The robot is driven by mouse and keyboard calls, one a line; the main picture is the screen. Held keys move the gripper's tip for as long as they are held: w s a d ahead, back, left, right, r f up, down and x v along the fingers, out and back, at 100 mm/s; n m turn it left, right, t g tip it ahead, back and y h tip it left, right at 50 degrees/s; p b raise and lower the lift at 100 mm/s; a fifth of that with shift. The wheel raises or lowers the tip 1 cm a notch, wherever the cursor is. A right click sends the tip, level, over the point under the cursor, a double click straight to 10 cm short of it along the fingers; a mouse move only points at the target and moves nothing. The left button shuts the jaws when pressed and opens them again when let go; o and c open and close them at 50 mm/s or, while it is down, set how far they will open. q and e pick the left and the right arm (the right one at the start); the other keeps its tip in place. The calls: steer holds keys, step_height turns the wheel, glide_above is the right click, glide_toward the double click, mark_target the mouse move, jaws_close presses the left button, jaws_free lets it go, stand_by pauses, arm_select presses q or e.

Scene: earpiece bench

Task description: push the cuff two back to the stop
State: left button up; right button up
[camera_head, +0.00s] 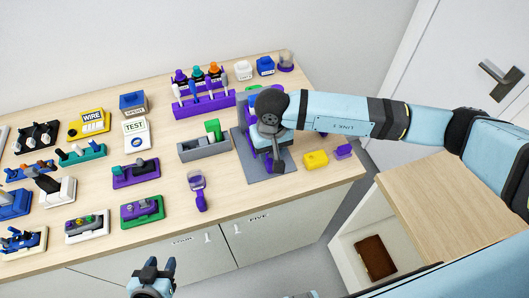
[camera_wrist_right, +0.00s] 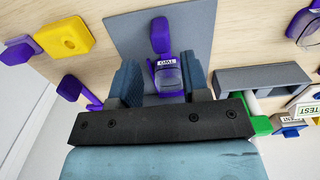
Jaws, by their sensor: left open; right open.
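A purple part labelled TWO (camera_wrist_right: 166,62) stands on a grey mat (camera_wrist_right: 228,20) in the right wrist view, its label upside down. It has a purple upright and a clear greyish cup; its lower end is hidden behind the gripper body. My right gripper (camera_wrist_right: 160,82) is open, with one blue finger on each side of this part and a visible gap to each. In the head view my right gripper (camera_head: 272,140) hangs over the grey mat (camera_head: 282,179) and hides most of what stands there. My left gripper (camera_head: 153,268) is open and empty in front of the bench.
A yellow block (camera_head: 315,160) and a small purple piece (camera_head: 343,152) lie right of the mat. A grey tray with a green block (camera_head: 204,148) stands left of it. A purple-handled clear tool (camera_head: 199,192) lies in front. Several coloured fixtures fill the bench's left.

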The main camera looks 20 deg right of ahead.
mark_target(270, 162)
steer(key=shift+f+b, duration=0.9)
steer(key=shift+f, duration=2.3)
steer(key=c, duration=0.8)
